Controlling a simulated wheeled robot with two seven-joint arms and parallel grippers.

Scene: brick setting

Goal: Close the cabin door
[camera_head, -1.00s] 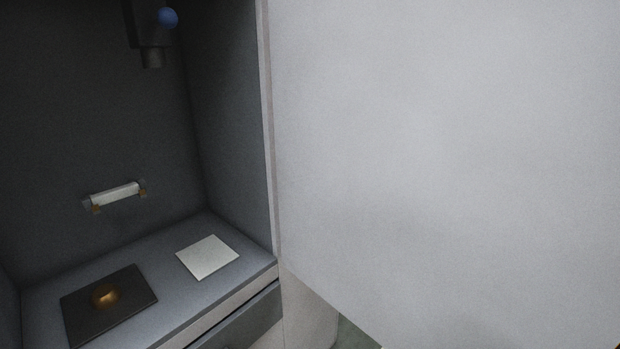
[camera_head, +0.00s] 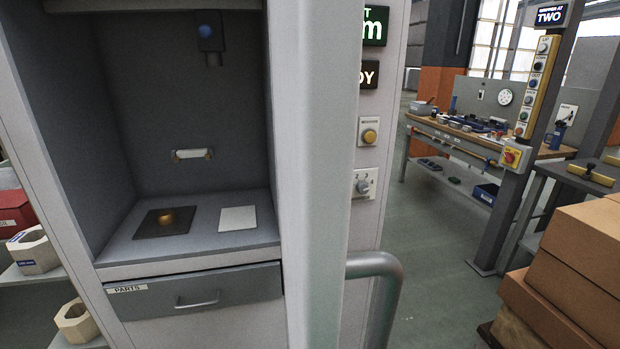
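The cabin (camera_head: 160,110) is a light cabinet with a dark grey recess, and its front is open. The cabin door (camera_head: 312,150) stands swung outward toward me, seen almost edge-on as a tall pale band right of the recess. A grey tubular handle (camera_head: 375,262) sticks out from the door's right side, low in the view, and runs off the bottom edge. Inside the recess are a dark plate with a brass knob (camera_head: 166,218), a white square (camera_head: 238,218) and a small lit bar (camera_head: 190,154). Neither gripper is in view.
A PARTS drawer (camera_head: 195,292) is shut below the recess. A control panel with knobs (camera_head: 366,150) is right of the door. Cardboard boxes (camera_head: 575,265) stand at right, a workbench (camera_head: 470,135) behind. Green floor (camera_head: 435,250) is clear between.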

